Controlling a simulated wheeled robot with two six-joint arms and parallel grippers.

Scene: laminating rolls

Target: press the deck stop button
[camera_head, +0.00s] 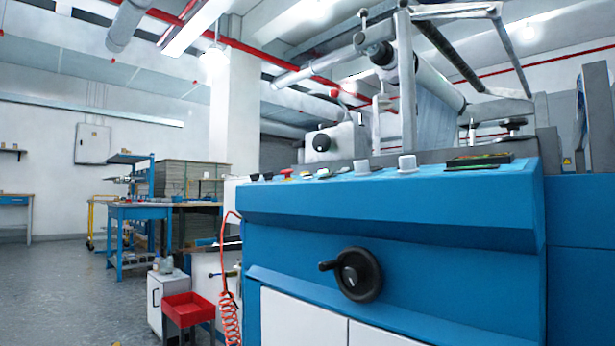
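A blue laminating machine (400,215) fills the right half of the head view. On its sloping top deck is a row of small controls, seen at a low angle. A small red button (286,172) with some yellow at its base is toward the left of the row. Dark knobs (254,177) are to its left, and two pale knobs (407,163) are further right. I see no label marking the deck stop button. Another red knob (335,93) is higher up, above a white box. Neither of my grippers is in view.
A black handwheel (358,275) sticks out of the machine's front. A coiled red hose (229,318) hangs at its left end. A red bin (188,308) and white cabinet (168,290) stand beside it. The grey floor (60,300) at the left is open.

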